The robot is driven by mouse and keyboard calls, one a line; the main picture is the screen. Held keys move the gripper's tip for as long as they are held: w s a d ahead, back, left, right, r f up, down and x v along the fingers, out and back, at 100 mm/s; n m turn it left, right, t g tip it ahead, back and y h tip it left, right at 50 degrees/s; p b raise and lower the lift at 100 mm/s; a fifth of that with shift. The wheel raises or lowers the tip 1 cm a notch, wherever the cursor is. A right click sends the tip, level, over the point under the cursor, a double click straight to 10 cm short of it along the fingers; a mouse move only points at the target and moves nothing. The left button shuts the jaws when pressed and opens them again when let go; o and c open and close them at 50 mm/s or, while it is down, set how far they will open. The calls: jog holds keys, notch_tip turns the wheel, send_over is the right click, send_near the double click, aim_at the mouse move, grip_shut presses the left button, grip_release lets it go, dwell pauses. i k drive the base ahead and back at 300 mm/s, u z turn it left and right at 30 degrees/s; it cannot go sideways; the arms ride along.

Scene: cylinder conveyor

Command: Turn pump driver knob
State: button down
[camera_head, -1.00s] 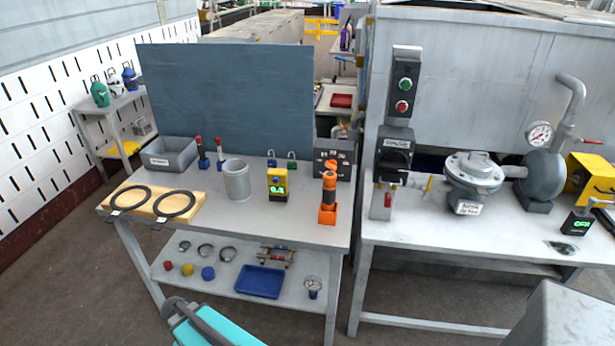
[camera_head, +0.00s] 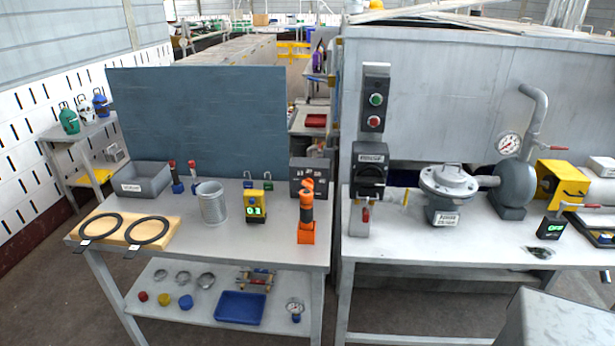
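A dark box with a black rotary knob (camera_head: 371,175) and a small label above it stands at the left end of the right bench. Above it is a control panel (camera_head: 375,97) with a green button over a red button. To the right on the bench are a grey pump-like unit (camera_head: 448,185) with a label and a rounded grey housing (camera_head: 513,188) with a pipe and a round gauge. I cannot tell for sure which part is the pump driver knob. My gripper is not in view.
The left bench (camera_head: 270,232) holds a grey bin (camera_head: 147,180), a metal cup (camera_head: 211,202), a yellow meter (camera_head: 255,206) and an orange tool (camera_head: 307,213). A narrow gap separates it from the right bench (camera_head: 400,237). A grey box (camera_head: 553,322) is at the lower right.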

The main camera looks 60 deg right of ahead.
aim_at(309, 183)
jog(key=k, duration=1.35)
jog(key=u, duration=0.2)
jog(key=i, duration=1.35)
jog(key=z, duration=1)
jog(key=i, duration=0.5)
jog(key=z, duration=0.3)
